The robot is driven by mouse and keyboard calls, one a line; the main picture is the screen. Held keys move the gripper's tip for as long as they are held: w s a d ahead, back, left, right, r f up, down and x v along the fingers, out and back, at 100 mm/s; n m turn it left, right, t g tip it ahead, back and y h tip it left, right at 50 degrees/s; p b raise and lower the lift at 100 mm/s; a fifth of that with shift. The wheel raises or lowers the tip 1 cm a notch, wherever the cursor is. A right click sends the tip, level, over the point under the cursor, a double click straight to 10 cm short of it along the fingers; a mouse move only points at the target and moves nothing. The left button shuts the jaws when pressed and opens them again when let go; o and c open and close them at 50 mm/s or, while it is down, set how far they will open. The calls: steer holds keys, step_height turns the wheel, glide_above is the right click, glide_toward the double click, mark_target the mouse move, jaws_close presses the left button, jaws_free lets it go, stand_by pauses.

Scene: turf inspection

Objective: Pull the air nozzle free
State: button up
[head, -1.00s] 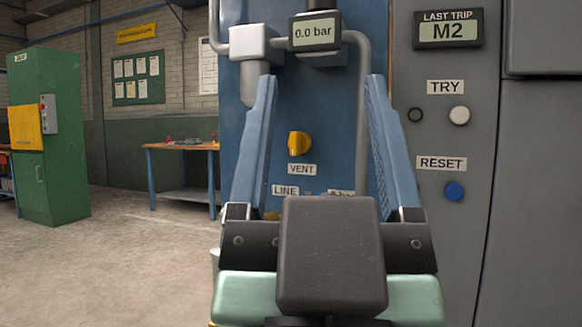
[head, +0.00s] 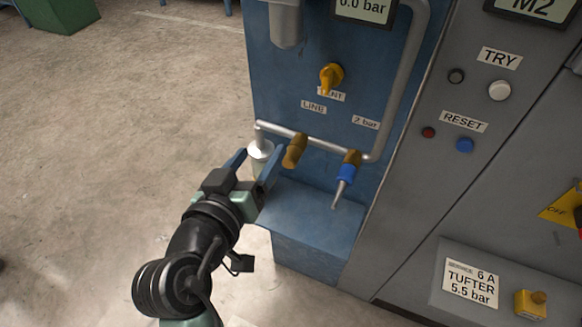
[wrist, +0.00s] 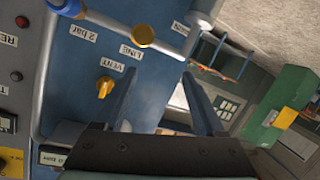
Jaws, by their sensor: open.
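The air nozzle (head: 342,187), a blue sleeve with a thin metal tip, hangs from a brass fitting (head: 352,158) under the "2 bar" label. It points down and slightly left. In the wrist view only a blue part (wrist: 66,8), apparently the nozzle's sleeve, shows at the top left edge. My gripper (head: 261,153) is open and left of the nozzle, apart from it, near the left end of the pipe. In the wrist view my gripper (wrist: 158,73) has spread fingers with nothing held between them.
A brass LINE handle (head: 296,150) lies between my gripper and the nozzle. A pale cylinder (head: 258,165) sits at the pipe's (head: 325,143) left end. A yellow VENT knob (head: 331,76) is above. A blue ledge (head: 310,222) juts out below.

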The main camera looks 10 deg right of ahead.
steer(key=s+d+g+h+p, duration=0.1)
steer(key=s+g+h+p, duration=0.1)
steer(key=s+p, duration=0.25)
steer(key=n+g+h+p, duration=0.1)
steer(key=g+h+p, duration=0.15)
steer(key=p, duration=0.35)
glide_toward(340, 181)
steer(key=shift+t, duration=0.35)
steer(key=p+x, duration=0.1)
steer(key=x, duration=1)
steer(key=shift+s+f+p, duration=0.15)
steer(key=shift+s+p, duration=0.05)
steer(key=shift+p, duration=0.1)
jaws_close()
jaws_free()
steer(key=b+v, duration=0.1)
steer(key=v, duration=1.2)
steer(key=shift+b, duration=0.35)
steer(key=shift+a+f, duration=0.15)
